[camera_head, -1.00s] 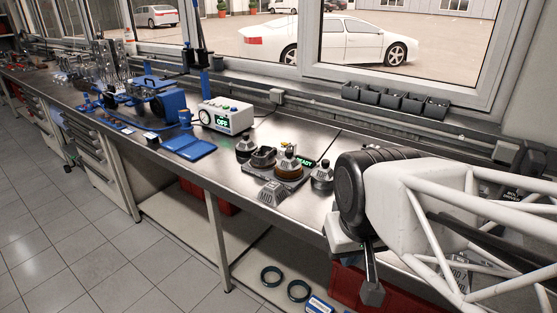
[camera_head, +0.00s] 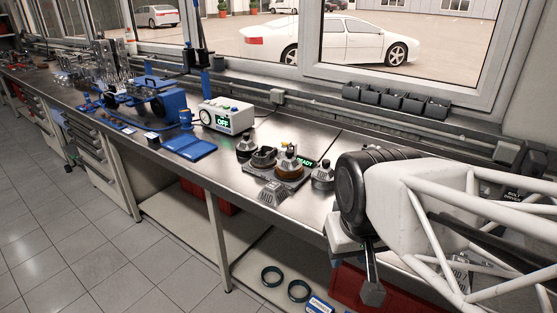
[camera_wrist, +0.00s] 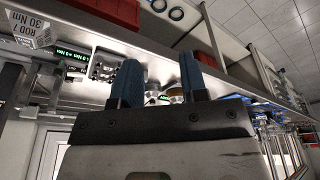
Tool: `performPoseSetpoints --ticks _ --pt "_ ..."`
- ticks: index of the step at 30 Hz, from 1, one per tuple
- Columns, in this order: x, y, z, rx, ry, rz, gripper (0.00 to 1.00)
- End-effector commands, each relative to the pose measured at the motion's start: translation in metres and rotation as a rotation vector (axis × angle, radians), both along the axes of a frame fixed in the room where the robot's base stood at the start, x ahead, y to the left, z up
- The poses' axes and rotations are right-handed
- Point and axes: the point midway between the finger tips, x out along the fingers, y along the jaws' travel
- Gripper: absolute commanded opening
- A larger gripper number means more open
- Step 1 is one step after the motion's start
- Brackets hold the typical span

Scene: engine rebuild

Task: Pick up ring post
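Several dark, knob-topped pieces stand around a small grey plate (camera_head: 262,175) on the bench in the head view, by a green READY display (camera_head: 306,162). One has a brown ring-shaped body (camera_head: 289,173) and a dark cone top. I cannot tell for sure which piece is the ring post. My gripper (camera_wrist: 162,76) shows in the wrist view with its two blue fingers apart and nothing seen held. Bench pieces show small behind and between the fingers, partly hidden by the gripper body. In the head view my arm is at the right, apart from these pieces.
A white control box (camera_head: 227,117) reading OFF and a blue tray (camera_head: 190,147) are to the left. Black bins (camera_head: 396,102) line the window ledge. Dark rings (camera_head: 271,276) and a red bin (camera_head: 372,298) lie below. Bare bench lies behind the pieces.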

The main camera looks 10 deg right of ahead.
Motion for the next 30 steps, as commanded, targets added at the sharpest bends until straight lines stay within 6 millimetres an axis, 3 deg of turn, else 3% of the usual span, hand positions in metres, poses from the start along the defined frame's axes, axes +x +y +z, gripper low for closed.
performPoseSetpoints --ticks 1,4,17,23,30 --pt "0.0 0.0 0.0 0.0 0.0 0.0 0.47" --pt "0.0 0.0 0.0 0.0 0.0 0.0 0.63" --pt "0.005 0.002 0.001 0.019 0.005 -0.018 0.63" --pt "0.027 0.01 0.002 0.104 0.025 -0.102 0.63" --pt "0.076 0.024 0.005 0.283 0.074 -0.29 0.63"
